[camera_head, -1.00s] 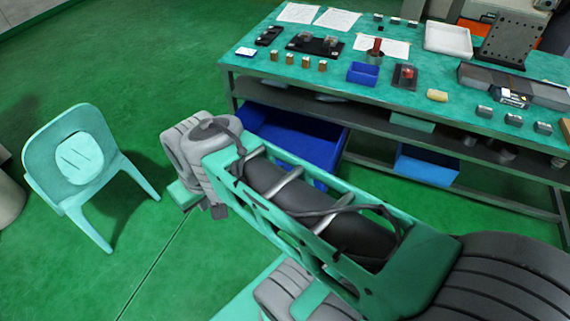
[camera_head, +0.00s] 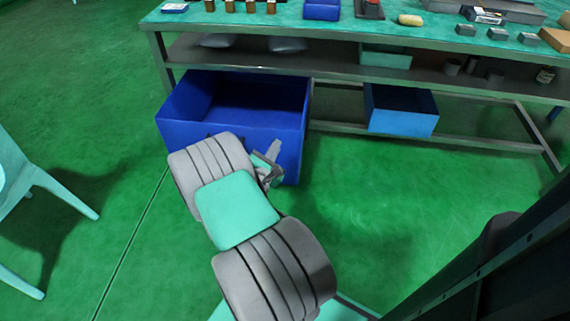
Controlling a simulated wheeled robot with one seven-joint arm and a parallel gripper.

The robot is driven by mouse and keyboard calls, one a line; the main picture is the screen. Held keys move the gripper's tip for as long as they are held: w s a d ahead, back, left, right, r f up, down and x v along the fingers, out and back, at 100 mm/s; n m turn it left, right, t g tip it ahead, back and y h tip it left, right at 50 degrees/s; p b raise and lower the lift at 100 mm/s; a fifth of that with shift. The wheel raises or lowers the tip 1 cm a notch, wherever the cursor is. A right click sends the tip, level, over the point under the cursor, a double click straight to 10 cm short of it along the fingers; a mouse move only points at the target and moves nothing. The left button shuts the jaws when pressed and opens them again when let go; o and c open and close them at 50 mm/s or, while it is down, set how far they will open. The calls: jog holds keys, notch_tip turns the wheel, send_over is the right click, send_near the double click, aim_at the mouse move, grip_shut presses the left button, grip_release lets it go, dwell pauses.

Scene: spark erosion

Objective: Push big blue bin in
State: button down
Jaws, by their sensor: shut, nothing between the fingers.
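The big blue bin (camera_head: 245,125) is an open, dark blue box at the left end under the workbench. It looks empty, and its front part sticks out past the bench edge above. My gripper (camera_head: 272,172) is shut and holds nothing. It is at the bin's front wall, right of that wall's middle as seen. My wrist and arm hide part of the wall's lower left. I cannot tell whether the fingers touch the wall.
The workbench (camera_head: 400,34) has a lower shelf and legs around the bin. A lighter blue bin (camera_head: 402,122) sits under it to the right. A turquoise chair (camera_head: 45,190) stands at the left. Green floor is clear between the chair and the bin.

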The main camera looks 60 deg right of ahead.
notch_tip(320, 180, down, 7)
jog(key=s+a+n+t+b, duration=0.1)
jog(key=s+n+t+b, duration=0.1)
jog(key=n, duration=0.5)
send_near(286, 132)
jog(key=shift+n+t, duration=0.3)
jog(key=x, duration=0.7)
jog(key=shift+s+f, duration=0.1)
jog(key=shift+s, duration=0.15)
jog(key=shift+w+d, duration=0.1)
